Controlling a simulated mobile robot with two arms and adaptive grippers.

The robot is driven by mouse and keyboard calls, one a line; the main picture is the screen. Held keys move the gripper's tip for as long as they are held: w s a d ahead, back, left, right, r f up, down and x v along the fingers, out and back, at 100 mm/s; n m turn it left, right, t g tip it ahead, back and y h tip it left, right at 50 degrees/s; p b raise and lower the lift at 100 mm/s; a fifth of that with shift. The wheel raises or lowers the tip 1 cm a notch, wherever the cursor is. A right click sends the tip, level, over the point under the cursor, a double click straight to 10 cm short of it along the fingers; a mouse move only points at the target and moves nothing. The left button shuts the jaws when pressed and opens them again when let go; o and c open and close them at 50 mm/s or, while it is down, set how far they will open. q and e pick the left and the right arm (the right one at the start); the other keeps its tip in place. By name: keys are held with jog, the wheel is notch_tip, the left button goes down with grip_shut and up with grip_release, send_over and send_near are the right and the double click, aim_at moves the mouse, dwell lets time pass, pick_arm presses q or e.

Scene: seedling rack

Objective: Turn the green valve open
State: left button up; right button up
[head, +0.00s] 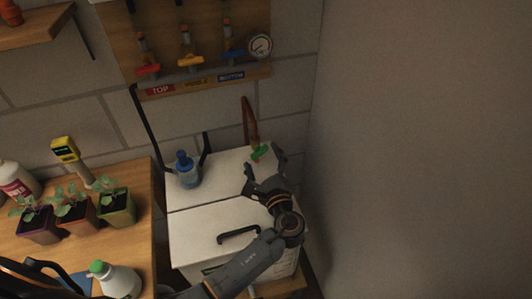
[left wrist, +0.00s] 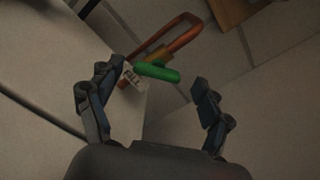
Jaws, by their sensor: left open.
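The green valve (head: 258,152) is a short green lever on a copper pipe (head: 249,118) at the back of the white box, by the wall. In the left wrist view the green lever (left wrist: 158,72) lies ahead of the jaws and nearer the left finger, with a white tag (left wrist: 132,76) beside it that seems to read "FILL". My left gripper (head: 265,170) is open and empty just in front of the lever. Its two fingers (left wrist: 155,105) stand wide apart in the left wrist view. I cannot tell whether a finger touches the lever. My right gripper is not in view.
A white box (head: 190,237) with a black handle (head: 238,234) stands under the arm; a blue-topped bottle (head: 187,170) stands on it. A wooden board (head: 205,83) carries red, yellow and blue valves and a gauge (head: 260,46). Potted seedlings (head: 75,213) stand left. A bare wall rises right.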

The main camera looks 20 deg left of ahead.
pick_arm(q)
jog(key=shift+w+a, duration=0.4)
jog(key=shift+w, duration=0.15)
